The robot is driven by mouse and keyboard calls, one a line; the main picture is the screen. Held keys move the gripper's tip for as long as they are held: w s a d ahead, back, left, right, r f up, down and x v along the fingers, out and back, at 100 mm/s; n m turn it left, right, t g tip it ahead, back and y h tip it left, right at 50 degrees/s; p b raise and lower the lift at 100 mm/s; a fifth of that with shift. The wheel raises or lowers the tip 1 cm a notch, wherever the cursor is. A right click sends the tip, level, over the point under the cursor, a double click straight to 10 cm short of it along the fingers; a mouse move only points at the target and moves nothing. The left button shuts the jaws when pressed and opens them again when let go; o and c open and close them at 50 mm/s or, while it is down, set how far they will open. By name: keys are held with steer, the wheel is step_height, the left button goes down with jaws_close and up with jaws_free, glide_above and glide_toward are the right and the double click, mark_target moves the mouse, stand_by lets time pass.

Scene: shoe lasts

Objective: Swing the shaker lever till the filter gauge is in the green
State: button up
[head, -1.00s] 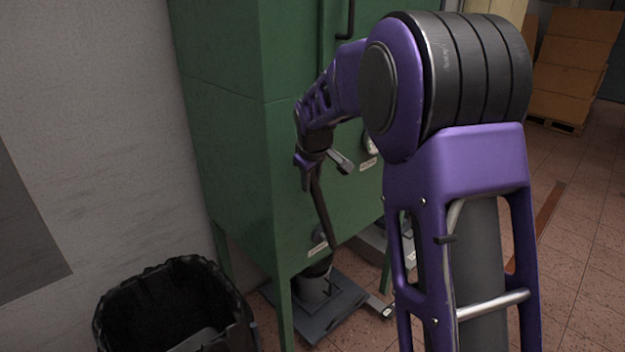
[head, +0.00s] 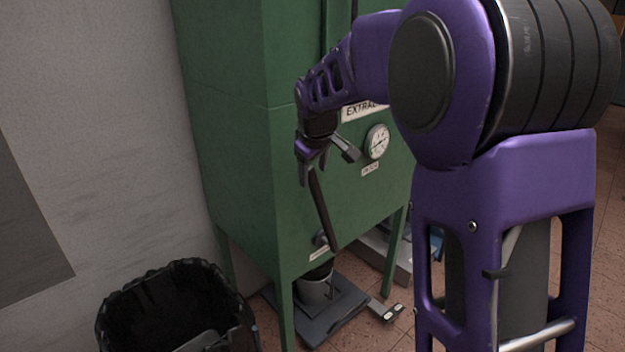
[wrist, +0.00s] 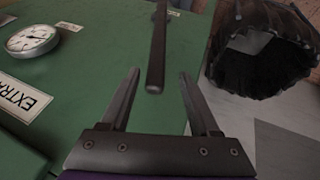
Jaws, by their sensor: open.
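The shaker lever (head: 323,209) is a dark bar on the green cabinet's front, rising from a low pivot and leaning left. In the wrist view the lever (wrist: 158,45) runs down from the top, its free end close to the gap between my fingertips. My gripper (head: 313,172) is at the lever's upper end in the head view. In the wrist view my gripper (wrist: 159,77) is open, a finger on either side of the lever's line, with no clear contact. The round white filter gauge (head: 377,142) also shows in the wrist view (wrist: 32,40); its needle and any green zone are too small to read.
The green cabinet (head: 236,150) stands on legs beside a grey wall. A black-lined bin (head: 180,305) is at its lower left. A grey bucket (head: 316,290) stands below the cabinet on a dark platform. My arm covers much of the right side.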

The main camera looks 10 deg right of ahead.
steer(key=p+v, duration=0.1)
steer(key=v, duration=0.9)
steer(key=shift+s+r, duration=0.3)
steer(key=shift+r, duration=0.05)
steer(key=shift+a, duration=0.1)
